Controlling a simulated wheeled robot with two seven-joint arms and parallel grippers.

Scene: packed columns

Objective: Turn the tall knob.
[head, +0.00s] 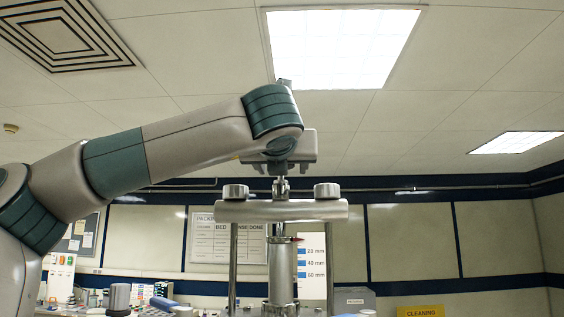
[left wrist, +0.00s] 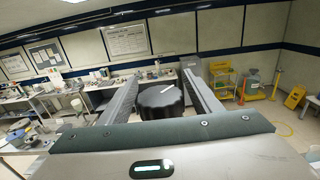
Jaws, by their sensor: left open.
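The tall knob (left wrist: 160,102) is black and round, with a white line on its top. It shows in the left wrist view between the two fingers of my left gripper (left wrist: 160,96). The gripper is open, with one finger on each side; I cannot tell whether either touches. In the head view my left gripper (head: 281,165) is above a metal crossbar (head: 265,211), at the top of a threaded spindle (head: 281,188). My right gripper is not in view.
The crossbar has a round nut (head: 327,190) at each end and rests on upright rods. A metal column (head: 281,270) stands below it. Benches with labware stand behind, and a yellow cart (left wrist: 222,80) is at the right. The space above the arm is clear.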

